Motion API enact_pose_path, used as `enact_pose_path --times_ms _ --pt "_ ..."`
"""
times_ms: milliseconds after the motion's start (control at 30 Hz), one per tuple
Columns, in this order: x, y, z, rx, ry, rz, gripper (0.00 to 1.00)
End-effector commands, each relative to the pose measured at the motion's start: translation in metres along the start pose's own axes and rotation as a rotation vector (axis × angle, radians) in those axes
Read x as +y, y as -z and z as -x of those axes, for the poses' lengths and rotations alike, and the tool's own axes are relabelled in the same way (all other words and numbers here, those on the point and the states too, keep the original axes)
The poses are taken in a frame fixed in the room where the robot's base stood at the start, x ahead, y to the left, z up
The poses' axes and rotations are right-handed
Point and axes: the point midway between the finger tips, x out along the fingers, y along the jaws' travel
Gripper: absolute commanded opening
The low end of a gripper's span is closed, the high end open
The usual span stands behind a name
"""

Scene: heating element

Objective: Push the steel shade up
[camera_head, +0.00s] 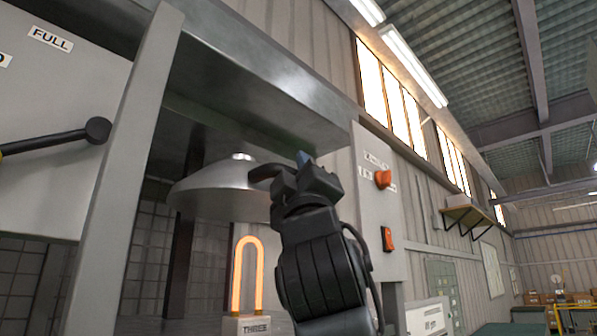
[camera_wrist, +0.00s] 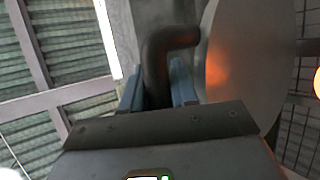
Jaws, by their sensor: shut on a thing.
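The steel shade (camera_head: 218,192) is a wide grey metal dome hanging inside the cabinet, above a glowing orange heating element (camera_head: 236,275). A dark curved handle (camera_head: 266,171) sticks out from the shade's right side. My gripper (camera_head: 300,168) is at the right of the shade, shut on this handle. In the wrist view, the handle (camera_wrist: 157,62) passes between my two blue fingers, with the shade (camera_wrist: 250,60) close to their right, lit by an orange glow. The shade's far side and the part of the handle inside my jaws are hidden.
A thick grey cabinet top (camera_head: 250,75) overhangs the shade, with a grey post (camera_head: 125,165) at the left. A black-knobbed lever (camera_head: 98,130) sits on the left panel. A control panel (camera_head: 378,215) with orange knob and switch stands just right of my gripper.

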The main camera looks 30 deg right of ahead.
Motion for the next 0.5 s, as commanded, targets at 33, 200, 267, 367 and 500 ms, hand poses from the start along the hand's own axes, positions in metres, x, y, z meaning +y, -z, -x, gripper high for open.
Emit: enact_pose_path --times_ms 33,200,267,367,500 --pt "-0.0005 0.0001 0.0002 0.000 0.001 0.000 0.06" --pt "-0.0006 0.0001 0.0002 0.000 0.001 0.000 0.00" --pt "-0.0007 0.0001 0.0002 0.000 0.001 0.000 0.00" --pt "-0.0007 0.0001 0.0003 0.000 0.001 0.000 0.00" --pt "0.0011 0.0012 -0.0021 0.000 0.000 0.000 0.00"
